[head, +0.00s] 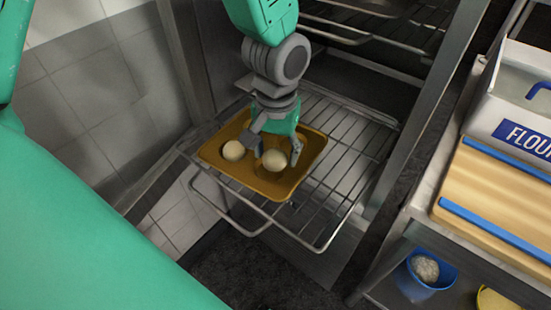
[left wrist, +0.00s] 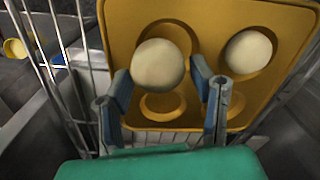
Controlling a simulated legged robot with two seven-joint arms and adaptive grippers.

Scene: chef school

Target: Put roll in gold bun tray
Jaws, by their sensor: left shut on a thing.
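The gold bun tray (head: 313,150) lies on a pulled-out wire rack in the head view. It also fills the top of the left wrist view (left wrist: 120,22). One pale round roll (head: 233,150) sits in a tray recess; it also shows in the left wrist view (left wrist: 248,52). My left gripper (head: 274,150) reaches down over the tray, shut on a second roll (head: 274,161). In the left wrist view this roll (left wrist: 158,66) is between the fingertips (left wrist: 160,80), over the tray near an empty recess. Whether it touches the tray is unclear. My right gripper is out of view.
The wire rack (head: 330,215) juts from a metal rack frame, with more wire shelves (head: 365,22) above. At right are a flour container (head: 510,110), wooden boards with blue edges (head: 500,195) and a blue bowl (head: 440,285) holding something pale. A tiled wall (head: 90,85) stands at left.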

